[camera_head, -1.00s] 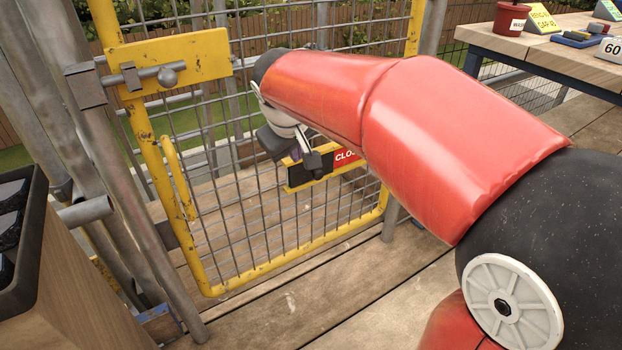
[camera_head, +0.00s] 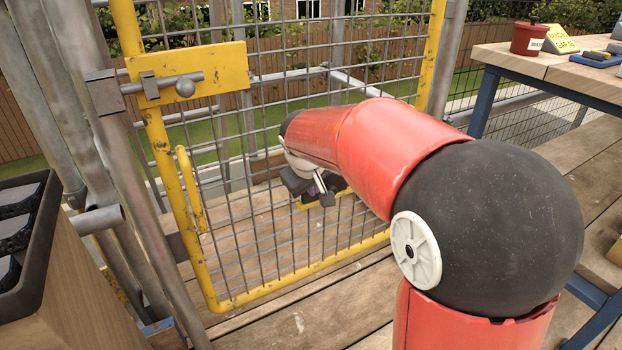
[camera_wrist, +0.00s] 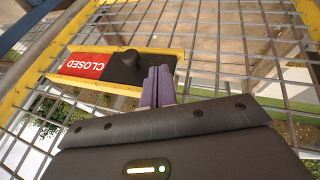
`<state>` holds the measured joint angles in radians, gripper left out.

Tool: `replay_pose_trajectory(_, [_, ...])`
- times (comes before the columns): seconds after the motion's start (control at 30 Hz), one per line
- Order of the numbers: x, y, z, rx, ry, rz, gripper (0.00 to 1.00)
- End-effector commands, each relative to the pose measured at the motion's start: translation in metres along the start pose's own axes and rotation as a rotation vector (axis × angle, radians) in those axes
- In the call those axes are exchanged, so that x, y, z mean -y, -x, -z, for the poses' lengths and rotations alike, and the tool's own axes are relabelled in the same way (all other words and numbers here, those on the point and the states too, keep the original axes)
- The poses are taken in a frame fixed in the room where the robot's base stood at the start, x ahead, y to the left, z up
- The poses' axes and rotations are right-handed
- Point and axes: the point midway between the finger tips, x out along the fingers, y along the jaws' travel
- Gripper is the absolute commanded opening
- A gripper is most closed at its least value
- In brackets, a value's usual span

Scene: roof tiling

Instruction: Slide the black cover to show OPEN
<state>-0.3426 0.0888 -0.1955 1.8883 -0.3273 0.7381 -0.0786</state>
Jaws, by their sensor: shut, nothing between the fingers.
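The sign plate on the gate has a yellow frame (camera_wrist: 177,53). In the wrist view its red CLOSED panel (camera_wrist: 84,66) shows upside down at the left. The black cover (camera_wrist: 120,72) with its round black knob lies to the right of the red panel. No OPEN lettering is visible. My gripper (camera_wrist: 159,73) has its purple fingers shut together and empty, over the right part of the cover, beside the knob. I cannot tell whether they touch it. In the head view my gripper (camera_head: 325,195) is before the sign, and my arm hides most of it.
The yellow mesh gate (camera_head: 189,205) stands shut, with a bolt (camera_head: 160,84) on its yellow plate at upper left. A bench (camera_head: 495,55) with a red pot (camera_head: 530,39) is at right. A black tray (camera_head: 45,220) is at left. Wooden decking lies in front.

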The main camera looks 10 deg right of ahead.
Motion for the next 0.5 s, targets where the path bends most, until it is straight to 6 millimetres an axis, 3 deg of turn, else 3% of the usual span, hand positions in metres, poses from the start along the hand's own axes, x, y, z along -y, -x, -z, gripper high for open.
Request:
replay_pose_trajectory(0.2, [-0.021, -0.022, -0.006, 0.003, -0.002, -0.001, 0.00])
replay_pose_trajectory(0.5, [-0.028, -0.027, -0.006, 0.000, 0.000, 0.000, 0.00])
